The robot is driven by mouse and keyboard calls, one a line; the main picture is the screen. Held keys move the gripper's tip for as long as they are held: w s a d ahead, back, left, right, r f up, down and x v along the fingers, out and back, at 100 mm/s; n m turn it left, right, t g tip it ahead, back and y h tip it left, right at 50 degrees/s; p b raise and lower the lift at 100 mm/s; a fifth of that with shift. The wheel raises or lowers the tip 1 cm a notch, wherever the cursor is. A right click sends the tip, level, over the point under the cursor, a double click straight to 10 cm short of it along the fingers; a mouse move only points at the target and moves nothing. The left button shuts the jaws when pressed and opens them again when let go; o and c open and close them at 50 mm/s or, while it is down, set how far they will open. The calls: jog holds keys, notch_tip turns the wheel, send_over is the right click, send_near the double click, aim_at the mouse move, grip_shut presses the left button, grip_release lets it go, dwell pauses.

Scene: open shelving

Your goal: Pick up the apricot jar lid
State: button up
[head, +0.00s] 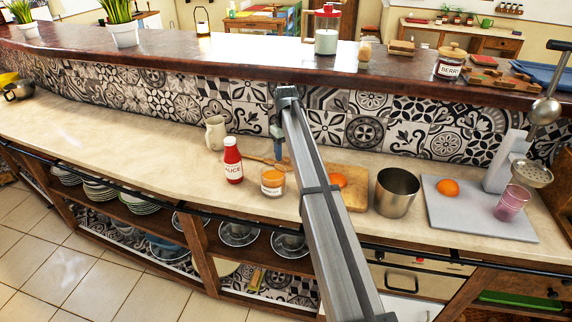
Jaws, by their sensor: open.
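A small glass jar with orange contents and a pale label (272,182) stands on the cream counter, right of a red sauce bottle (233,162). It looks like the apricot jar, but its label is too small to read surely. I cannot make out a separate lid for it; my arm hides part of the counter to its right. My gripper (278,158) hangs down from the end of my arm, behind the jar and close to the tiled wall. It is open, and I see nothing held in it. Its fingertips are small and partly hidden.
A wooden spoon (262,160) lies behind the jar. A cutting board (355,200) with an orange fruit piece, a metal pot (397,192) and a grey board (470,222) stand to the right. A cream jug (215,133) is at left. The raised ledge (200,62) overhangs behind.

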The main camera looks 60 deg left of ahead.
notch_tip(320, 180, down, 2)
jog(key=shift+f, duration=0.1)
grip_shut()
dwell(0.5)
